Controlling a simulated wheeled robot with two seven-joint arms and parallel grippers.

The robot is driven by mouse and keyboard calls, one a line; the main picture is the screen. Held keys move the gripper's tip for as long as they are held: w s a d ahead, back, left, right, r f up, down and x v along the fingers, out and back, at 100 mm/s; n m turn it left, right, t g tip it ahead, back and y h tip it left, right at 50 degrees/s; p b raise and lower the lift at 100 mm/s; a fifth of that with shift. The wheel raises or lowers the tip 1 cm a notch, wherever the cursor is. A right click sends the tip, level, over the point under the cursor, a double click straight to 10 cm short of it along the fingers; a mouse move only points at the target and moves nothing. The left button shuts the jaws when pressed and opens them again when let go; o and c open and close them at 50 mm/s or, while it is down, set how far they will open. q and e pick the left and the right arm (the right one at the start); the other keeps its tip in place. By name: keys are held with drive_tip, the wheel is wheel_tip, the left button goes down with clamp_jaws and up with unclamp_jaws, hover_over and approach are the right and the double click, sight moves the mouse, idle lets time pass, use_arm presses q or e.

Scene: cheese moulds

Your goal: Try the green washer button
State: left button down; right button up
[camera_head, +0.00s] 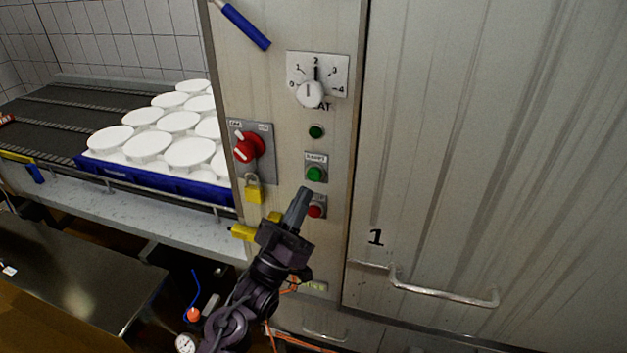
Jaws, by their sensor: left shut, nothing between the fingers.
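The green button (315,174) sits on the washer's control panel (345,215), under a small label plate. A red button (315,211) is just below it, and a smaller green round light or button (316,132) is above it. My left gripper (303,192) is shut and empty. Its tips point up and show just below the green button, partly over the red button's plate. I cannot tell whether the tips touch the panel. My right gripper is not in view.
A red rotary switch (248,147) with a yellow padlock (254,188) is left of the buttons. A dial (311,94) is above. A door handle (430,291) sticks out at right. A blue tray (180,186) of white moulds stands on the conveyor (60,115).

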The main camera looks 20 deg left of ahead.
sight(315, 174)
use_arm(q)
drive_tip(key=shift+w+b, duration=0.35)
drive_tip(key=shift+w, duration=0.9)
idle(1.1)
drive_tip(key=shift+w, duration=0.4)
drive_tip(key=shift+w+b, duration=0.4)
drive_tip(key=shift+w, duration=0.05)
idle(0.6)
drive_tip(key=shift+s, duration=0.1)
idle(0.4)
drive_tip(key=shift+s+p, duration=0.3)
drive_tip(key=shift+s, duration=0.5)
